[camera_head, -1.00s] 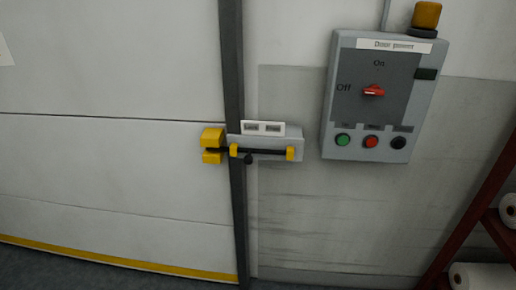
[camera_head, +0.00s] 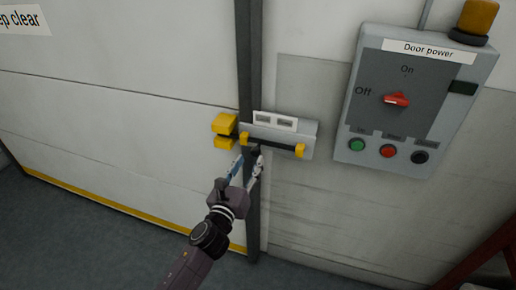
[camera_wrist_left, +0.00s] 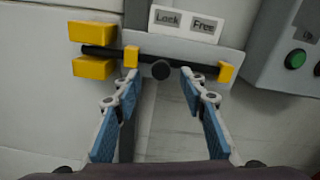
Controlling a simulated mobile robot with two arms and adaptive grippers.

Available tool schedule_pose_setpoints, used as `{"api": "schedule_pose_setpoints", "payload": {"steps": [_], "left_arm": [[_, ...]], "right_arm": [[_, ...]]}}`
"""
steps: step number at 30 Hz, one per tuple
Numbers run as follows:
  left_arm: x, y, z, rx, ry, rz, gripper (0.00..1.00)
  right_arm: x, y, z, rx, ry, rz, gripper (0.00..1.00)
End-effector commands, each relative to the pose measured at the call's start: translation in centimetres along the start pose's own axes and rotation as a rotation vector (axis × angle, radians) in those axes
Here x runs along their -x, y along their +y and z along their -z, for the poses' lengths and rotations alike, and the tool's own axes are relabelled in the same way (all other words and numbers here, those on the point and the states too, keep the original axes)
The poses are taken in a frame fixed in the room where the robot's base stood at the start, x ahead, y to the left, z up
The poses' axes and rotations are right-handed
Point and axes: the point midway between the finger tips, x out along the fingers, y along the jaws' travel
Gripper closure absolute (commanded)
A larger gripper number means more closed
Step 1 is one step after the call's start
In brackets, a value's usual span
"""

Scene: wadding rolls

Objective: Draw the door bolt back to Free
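The door bolt is a dark rod (camera_wrist_left: 198,65) on a grey plate with yellow guides, and it also shows in the head view (camera_head: 273,143). Its left end lies in the yellow keeper (camera_head: 225,130) on the door side. A round dark knob (camera_wrist_left: 160,69) hangs from the rod below the Lock side of the white label (camera_wrist_left: 187,23); Free is to its right. My left gripper (camera_head: 250,161) is open just below the bolt. In the left wrist view its blue-padded fingers (camera_wrist_left: 160,80) stand on either side of the knob, apart from it. My right gripper is not in view.
A grey Door power box (camera_head: 413,100) with a red switch, coloured buttons and a yellow lamp on top juts from the wall at the right. A dark red frame (camera_head: 482,262) stands at lower right. The wall below the bolt is clear.

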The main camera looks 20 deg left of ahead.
Motion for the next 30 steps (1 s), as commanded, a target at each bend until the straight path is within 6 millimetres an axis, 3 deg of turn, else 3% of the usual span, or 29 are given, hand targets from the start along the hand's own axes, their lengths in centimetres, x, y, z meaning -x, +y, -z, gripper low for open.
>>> {"api": "schedule_pose_setpoints", "payload": {"steps": [6, 12, 24, 30], "left_arm": [[-3.4, -0.1, -0.2, 0.004, -0.001, 0.000, 0.61], [-5.5, -0.1, -0.1, 0.005, 0.000, 0.000, 0.61], [-6.1, -0.1, 0.0, 0.006, 0.001, 0.001, 0.61], [-6.1, -0.1, 0.0, 0.006, 0.001, 0.001, 0.82]], "right_arm": [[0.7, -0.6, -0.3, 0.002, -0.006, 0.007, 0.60], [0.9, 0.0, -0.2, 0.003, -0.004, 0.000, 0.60], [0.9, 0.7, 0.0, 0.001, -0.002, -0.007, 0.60], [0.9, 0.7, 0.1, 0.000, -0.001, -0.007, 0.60]]}}
